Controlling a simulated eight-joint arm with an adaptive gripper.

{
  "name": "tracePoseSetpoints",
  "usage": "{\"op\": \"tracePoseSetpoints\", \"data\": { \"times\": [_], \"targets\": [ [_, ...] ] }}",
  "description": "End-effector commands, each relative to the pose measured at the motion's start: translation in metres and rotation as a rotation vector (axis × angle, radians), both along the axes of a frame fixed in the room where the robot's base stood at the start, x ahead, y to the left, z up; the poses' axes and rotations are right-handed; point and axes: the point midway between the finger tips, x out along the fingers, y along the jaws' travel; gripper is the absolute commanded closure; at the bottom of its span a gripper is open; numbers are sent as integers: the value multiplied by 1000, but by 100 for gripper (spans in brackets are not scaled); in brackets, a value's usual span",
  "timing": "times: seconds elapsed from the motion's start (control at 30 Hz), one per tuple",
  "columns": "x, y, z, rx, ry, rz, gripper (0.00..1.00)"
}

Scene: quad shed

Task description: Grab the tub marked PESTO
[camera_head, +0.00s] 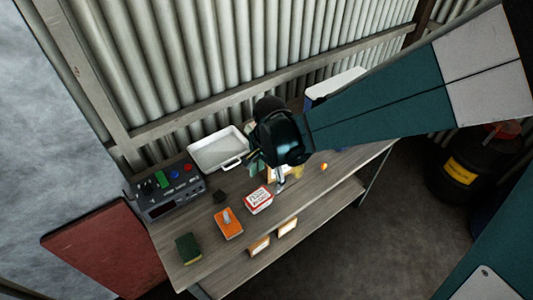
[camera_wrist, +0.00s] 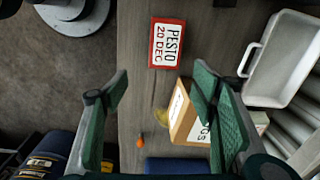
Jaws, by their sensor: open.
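In the head view the red and white tub (camera_head: 259,200) sits near the bench's front, just below my gripper in the picture. My gripper (camera_wrist: 158,88) is open, its two green fingers wide apart with nothing held. In the head view my gripper (camera_head: 268,173) hangs over the bench, partly hidden by my wrist.
A cardboard box (camera_wrist: 188,118) with a white label stands by the right finger. A white tray (camera_wrist: 283,58) is at the right. An orange box (camera_head: 228,223), black cube (camera_head: 220,196), sponge (camera_head: 188,248) and control unit (camera_head: 170,190) share the bench (camera_head: 205,268).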

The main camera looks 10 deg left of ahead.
Motion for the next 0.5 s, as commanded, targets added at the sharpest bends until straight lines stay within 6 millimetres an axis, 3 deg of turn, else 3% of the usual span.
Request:
{"op": "tracePoseSetpoints", "data": {
  "times": [0.2,0.5],
  "targets": [
    [-6,24,-29,-19,36,-45,43],
    [-9,33,-40,-28,49,-67,43]
  ]
}}
